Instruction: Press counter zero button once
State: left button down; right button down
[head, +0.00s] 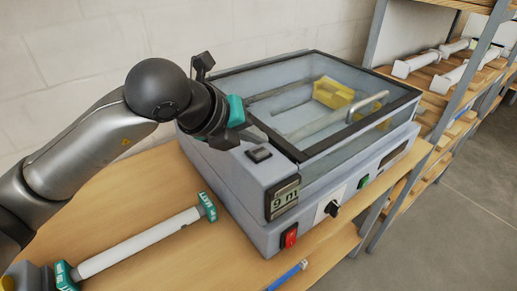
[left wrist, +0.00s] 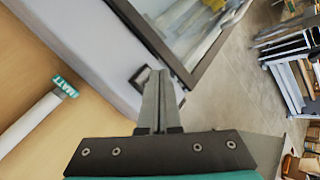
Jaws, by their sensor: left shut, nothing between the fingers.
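The grey laminator (head: 225,185) stands on the wooden table. A small black button (head: 258,154) sits on its top left, behind the counter display (head: 284,198), which reads "9 m". I cannot read a label on the button. My left gripper (head: 262,136) is shut and empty, with its tips just above and behind the button in the head view. In the left wrist view the shut fingers (left wrist: 160,75) partly cover a small dark-edged shape (left wrist: 141,77), probably the button. I cannot tell whether they touch it. My right gripper is not in view.
A white film roll (head: 140,243) with teal "MATT" ends lies on the table at front left. A red switch (head: 290,236), black knob (head: 331,208) and green button (head: 363,181) are on the front. The clear cover (head: 300,90) is beside the gripper. Shelves (head: 440,90) stand right.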

aim_at(255, 155)
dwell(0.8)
pick_arm(q)
jog(key=shift+f+b, duration=0.45)
jog(key=shift+b, duration=0.2)
jog(key=shift+f+b, duration=0.5)
jog(key=shift+b, duration=0.1)
dwell(0.5)
jog(key=shift+r, duration=0.1)
jog(key=shift+r+p, duration=0.4)
jog(key=shift+r, duration=0.4)
jog(key=shift+r+p, duration=1.5)
jog(key=shift+r, duration=1.05)
jog(key=shift+f, duration=0.1)
